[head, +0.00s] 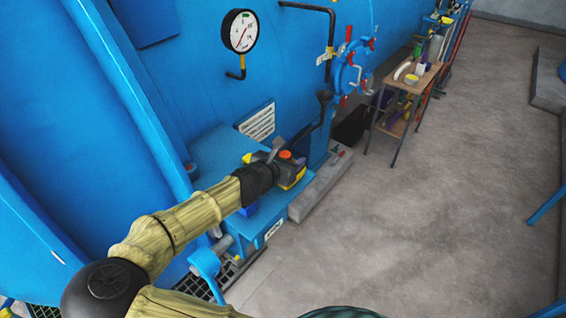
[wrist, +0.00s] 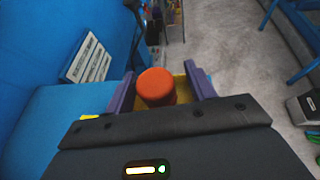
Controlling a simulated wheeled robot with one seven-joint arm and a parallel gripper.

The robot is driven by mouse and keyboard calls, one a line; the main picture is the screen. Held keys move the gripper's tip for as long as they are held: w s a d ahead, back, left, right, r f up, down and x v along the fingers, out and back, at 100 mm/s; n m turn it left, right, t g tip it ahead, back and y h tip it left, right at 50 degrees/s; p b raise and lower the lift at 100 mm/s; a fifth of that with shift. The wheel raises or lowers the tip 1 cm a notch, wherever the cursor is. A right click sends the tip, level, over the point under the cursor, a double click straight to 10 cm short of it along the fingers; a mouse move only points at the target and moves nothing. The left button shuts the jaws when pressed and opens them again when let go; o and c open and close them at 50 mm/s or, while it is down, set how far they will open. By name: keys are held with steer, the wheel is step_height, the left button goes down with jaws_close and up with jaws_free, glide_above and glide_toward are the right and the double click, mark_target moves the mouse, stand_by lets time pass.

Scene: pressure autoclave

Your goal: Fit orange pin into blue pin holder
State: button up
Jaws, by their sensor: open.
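The orange pin shows as a round orange cap on a short orange body (wrist: 156,88). In the wrist view it stands between the two purple fingers of my gripper (wrist: 160,88), with a gap on each side. In the head view only its orange top (head: 285,154) shows, at my gripper (head: 290,172), which hides the rest. My gripper is open around the pin and does not visibly grip it. I cannot make out the blue pin holder for certain among the blue parts.
A blue ledge (head: 212,150) and a white label plate (head: 257,122) are left of my gripper. A pressure gauge (head: 240,31) is on the blue wall. A small wooden table (head: 408,84) with items stands farther back. The concrete floor on the right is mostly clear.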

mark_target(288, 153)
steer(key=shift+w+d+f, duration=0.1)
steer(key=shift+w+d, duration=0.05)
steer(key=shift+d, duration=0.05)
steer(key=shift+c, duration=0.8)
steer(key=c, duration=0.4)
steer(key=shift+a, duration=0.1)
steer(key=c, duration=0.5)
steer(key=shift+a, duration=0.1)
step_height(288, 153, up, 10)
steer(key=shift+r+b, duration=0.1)
steer(key=shift+b, duration=0.55)
